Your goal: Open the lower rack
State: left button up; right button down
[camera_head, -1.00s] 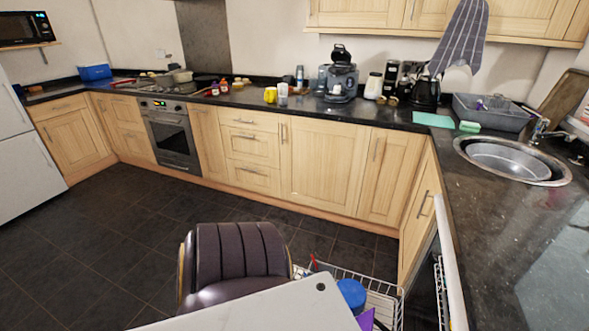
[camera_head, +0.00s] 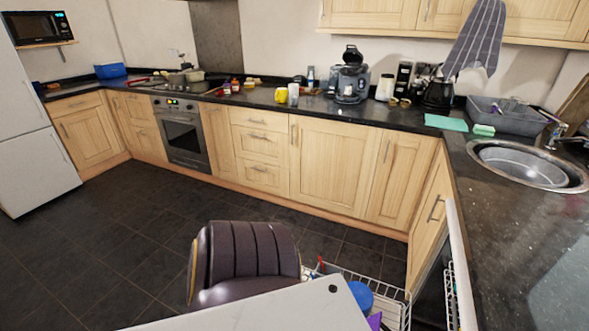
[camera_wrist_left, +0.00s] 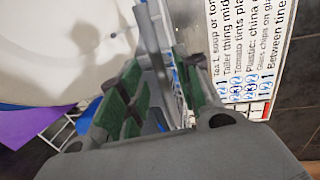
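A white wire rack (camera_head: 392,312) shows low in the head view, standing out over the floor below the right-hand cupboards. It holds a blue round item (camera_head: 361,294) and a purple item (camera_head: 375,320). A second stretch of white wire (camera_head: 451,290) stands at the dark opening under the right counter. My left gripper (camera_wrist_left: 165,65) shows only in the left wrist view, with green-lined fingers among white wires (camera_wrist_left: 45,134). A grey bar lies at its tips, but whether it is gripped is unclear. My right gripper is in neither view.
A dark padded chair (camera_head: 243,258) stands left of the rack. A white surface (camera_head: 270,312) fills the bottom of the head view and covers part of the rack. The counter with the sink (camera_head: 525,165) borders the right. Dark floor (camera_head: 110,245) is free at left.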

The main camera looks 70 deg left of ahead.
pick_arm(q)
notch_tip(320, 180, up, 11)
jog(key=s+a, duration=0.1)
jog(key=shift+s+a, duration=0.15)
jog(key=shift+s, duration=0.15)
dwell(0.8)
jog(key=shift+f, duration=0.1)
dwell(0.5)
